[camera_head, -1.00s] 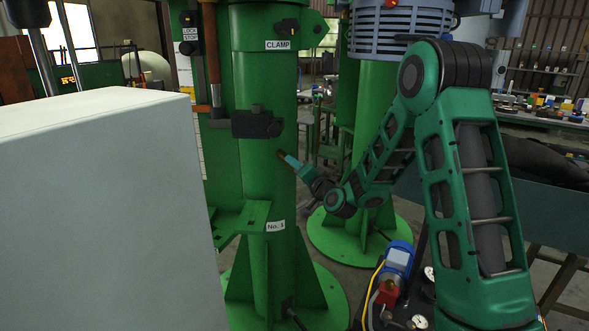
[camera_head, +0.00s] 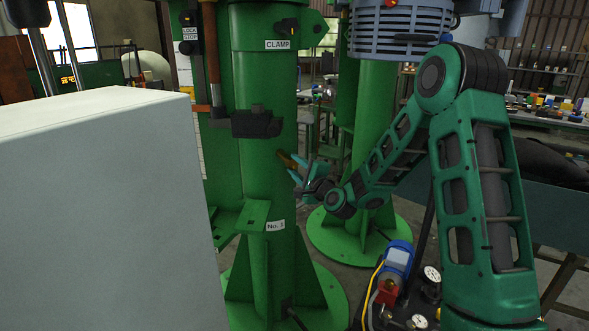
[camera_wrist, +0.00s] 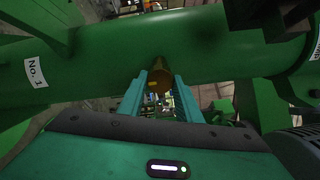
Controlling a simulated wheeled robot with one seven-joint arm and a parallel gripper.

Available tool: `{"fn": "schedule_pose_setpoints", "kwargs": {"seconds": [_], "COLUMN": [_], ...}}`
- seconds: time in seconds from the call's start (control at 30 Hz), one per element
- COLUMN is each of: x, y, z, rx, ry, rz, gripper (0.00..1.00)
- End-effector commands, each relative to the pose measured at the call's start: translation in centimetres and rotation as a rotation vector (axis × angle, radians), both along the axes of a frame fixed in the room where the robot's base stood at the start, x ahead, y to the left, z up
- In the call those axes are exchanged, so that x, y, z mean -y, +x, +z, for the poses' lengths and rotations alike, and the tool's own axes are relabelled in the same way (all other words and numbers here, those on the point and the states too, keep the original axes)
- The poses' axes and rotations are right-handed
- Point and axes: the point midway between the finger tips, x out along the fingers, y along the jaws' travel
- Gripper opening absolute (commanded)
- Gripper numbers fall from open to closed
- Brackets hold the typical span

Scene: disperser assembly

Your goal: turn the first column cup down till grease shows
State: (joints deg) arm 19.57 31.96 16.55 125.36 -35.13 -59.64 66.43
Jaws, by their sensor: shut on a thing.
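The first column (camera_head: 262,190) is green, upright and labelled "No. 1"; in the wrist view (camera_wrist: 200,52) it runs across the top. A small brass-coloured cup (camera_head: 287,159) sticks out from its right side below the dark clamp block. In the wrist view the round end of the cup (camera_wrist: 159,84) shows between the teal fingers. My gripper (camera_head: 301,168) reaches in from the right and is shut on the cup, one finger on each side. The fingers partly cover the cup. I see no grease in these frames.
A dark clamp block (camera_head: 257,123) juts from the column just above the cup. A second green column (camera_head: 372,150) stands behind my arm. A large pale box (camera_head: 100,210) fills the left foreground. A blue-and-red pump unit (camera_head: 393,275) sits low at right.

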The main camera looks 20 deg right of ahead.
Motion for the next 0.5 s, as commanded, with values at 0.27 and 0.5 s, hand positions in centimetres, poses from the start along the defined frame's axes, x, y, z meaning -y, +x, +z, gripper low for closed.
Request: {"fn": "schedule_pose_setpoints", "kwargs": {"seconds": [0.27, 0.5], "x": [0.27, 0.26], "y": [-0.12, -0.15], "z": [-0.57, -0.71], "rx": [-0.062, -0.108], "ry": [0.256, 0.477], "rz": [-0.004, -0.006], "gripper": [0.09, 0.09]}}
